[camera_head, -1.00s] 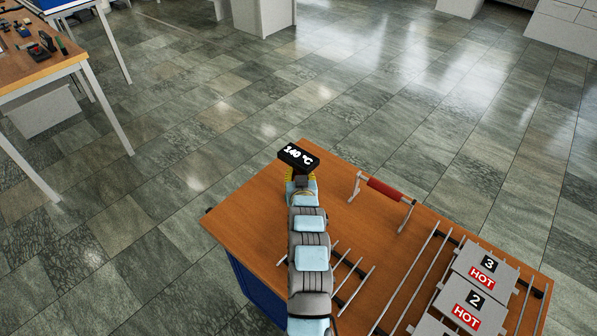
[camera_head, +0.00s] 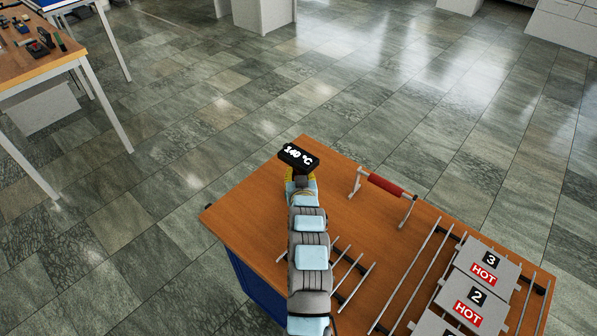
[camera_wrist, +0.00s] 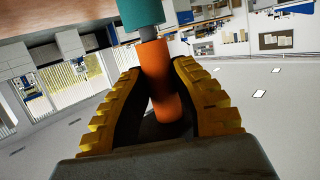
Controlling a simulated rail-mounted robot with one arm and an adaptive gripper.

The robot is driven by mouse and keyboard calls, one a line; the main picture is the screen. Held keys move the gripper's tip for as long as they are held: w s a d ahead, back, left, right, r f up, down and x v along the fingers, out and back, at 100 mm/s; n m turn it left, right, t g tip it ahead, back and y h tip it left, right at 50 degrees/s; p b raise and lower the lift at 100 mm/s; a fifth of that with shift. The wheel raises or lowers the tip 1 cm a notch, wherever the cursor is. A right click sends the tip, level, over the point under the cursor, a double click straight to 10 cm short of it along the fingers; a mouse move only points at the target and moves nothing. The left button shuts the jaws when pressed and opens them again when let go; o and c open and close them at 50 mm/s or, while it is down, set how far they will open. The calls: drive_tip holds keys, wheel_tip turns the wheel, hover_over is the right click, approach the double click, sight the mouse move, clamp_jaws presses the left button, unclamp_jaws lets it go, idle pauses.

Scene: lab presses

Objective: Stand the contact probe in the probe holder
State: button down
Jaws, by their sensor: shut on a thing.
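My gripper (camera_wrist: 158,72) is shut on the contact probe, its yellow ridged fingers on either side of an orange grip (camera_wrist: 154,62). Beyond the grip are a grey collar and a teal part (camera_wrist: 140,12) that runs out of the top of the wrist view. In the head view my gripper (camera_head: 300,176) is over the far left part of the wooden table, mostly hidden by my arm. A black display (camera_head: 299,157) reading 140 °C shows at the gripper; its attachment is unclear. I cannot make out the probe holder.
A red roller (camera_head: 386,185) rests on a light stand right of my gripper. Metal rails (camera_head: 405,275) and grey plates marked 2 and 3 with HOT labels (camera_head: 484,272) are at the table's right. Bare wood (camera_head: 340,222) lies between. Another bench (camera_head: 40,70) stands far left.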

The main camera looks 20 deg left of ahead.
drive_tip(key=shift+f, duration=0.3)
drive_tip(key=c, duration=0.9)
unclamp_jaws()
drive_tip(key=shift+s, duration=0.1)
drive_tip(key=shift+v, duration=5.9)
drive_tip(key=shift+r, duration=0.15)
